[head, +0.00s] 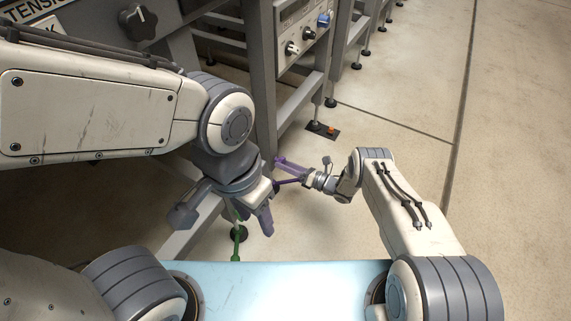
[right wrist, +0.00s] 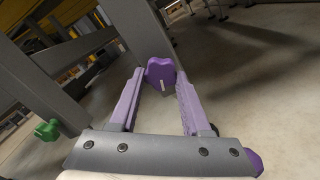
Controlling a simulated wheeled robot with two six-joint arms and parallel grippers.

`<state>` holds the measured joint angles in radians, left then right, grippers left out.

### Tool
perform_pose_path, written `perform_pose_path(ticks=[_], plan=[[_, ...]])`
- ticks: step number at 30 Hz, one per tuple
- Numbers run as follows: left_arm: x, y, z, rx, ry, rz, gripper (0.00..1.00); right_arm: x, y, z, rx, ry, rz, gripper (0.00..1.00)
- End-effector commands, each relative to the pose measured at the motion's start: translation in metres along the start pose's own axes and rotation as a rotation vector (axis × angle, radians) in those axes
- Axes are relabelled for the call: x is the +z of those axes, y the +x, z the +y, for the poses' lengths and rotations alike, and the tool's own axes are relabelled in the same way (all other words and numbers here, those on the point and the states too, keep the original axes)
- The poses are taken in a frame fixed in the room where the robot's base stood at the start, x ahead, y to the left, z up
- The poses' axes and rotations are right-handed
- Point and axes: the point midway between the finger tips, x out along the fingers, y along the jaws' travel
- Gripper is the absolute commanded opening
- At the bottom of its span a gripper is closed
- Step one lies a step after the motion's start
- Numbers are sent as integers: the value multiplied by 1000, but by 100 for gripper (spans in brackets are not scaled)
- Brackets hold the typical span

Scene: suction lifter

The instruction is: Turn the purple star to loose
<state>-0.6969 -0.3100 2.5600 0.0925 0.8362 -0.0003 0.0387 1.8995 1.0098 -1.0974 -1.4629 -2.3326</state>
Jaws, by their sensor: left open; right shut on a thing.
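The purple star (right wrist: 160,72) is a lobed knob by the grey frame post in the right wrist view. My right gripper (right wrist: 159,88) is shut on it, with one purple finger on each side of the knob. In the head view my right gripper (head: 278,172) reaches left to the foot of the grey post; I cannot make out the star there.
A green knob (head: 238,235) on a stem is below my left gripper, and it also shows in the right wrist view (right wrist: 47,130). The floor on the right is clear.

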Motion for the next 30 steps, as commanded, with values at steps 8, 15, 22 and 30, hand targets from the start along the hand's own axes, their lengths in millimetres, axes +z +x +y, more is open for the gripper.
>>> perform_pose_path(ticks=[8, 15, 22, 30], plan=[[0, -2, 0, 0, 0, 0, 50, 0, -1, -2, -5, -52, -2, 0], [0, -2, 0, 0, 0, 0, 50, 0, -1, -2, -5, -57, -2, 0], [0, -2, 0, 0, 0, 0, 50, 0, -1, -2, -4, -56, -2, 74], [0, -2, 0, 0, 0, 0, 50, 0, 0, -1, -1, -56, -1, 78]])
